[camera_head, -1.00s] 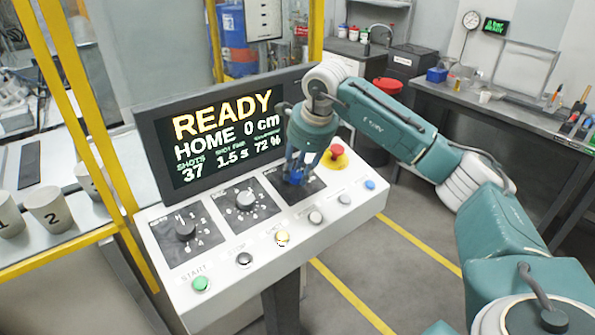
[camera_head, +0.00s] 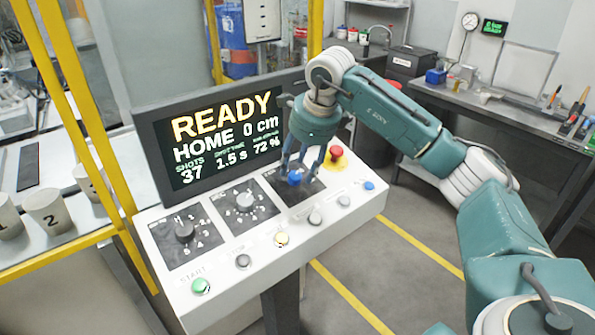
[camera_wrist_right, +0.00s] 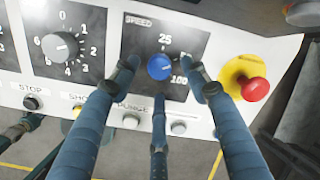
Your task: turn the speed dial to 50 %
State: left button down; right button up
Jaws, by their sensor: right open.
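The speed dial is a blue knob on a dark square marked SPEED, in the right wrist view (camera_wrist_right: 159,67) and the head view (camera_head: 294,179). Its pale mark points to the right and slightly down; the 25 and 100 labels show, and the label between is partly hidden by a finger. My right gripper (camera_head: 302,170) is above the dial, its three fingers spread around it. In the wrist view the open fingers (camera_wrist_right: 165,80) stand apart from the knob. The display (camera_head: 228,138) reads READY, HOME 0 cm, 37 shots, 1.5 s, 72 %.
A red mushroom button (camera_head: 336,153) on a yellow base is close right of the gripper. Several buttons, including a green one (camera_head: 201,286), line the panel's front edge. A yellow frame (camera_head: 98,120) stands at the left.

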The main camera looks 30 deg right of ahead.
jog(key=v, duration=0.9)
jog(key=shift+s+d, duration=0.1)
jog(key=shift+s, duration=0.05)
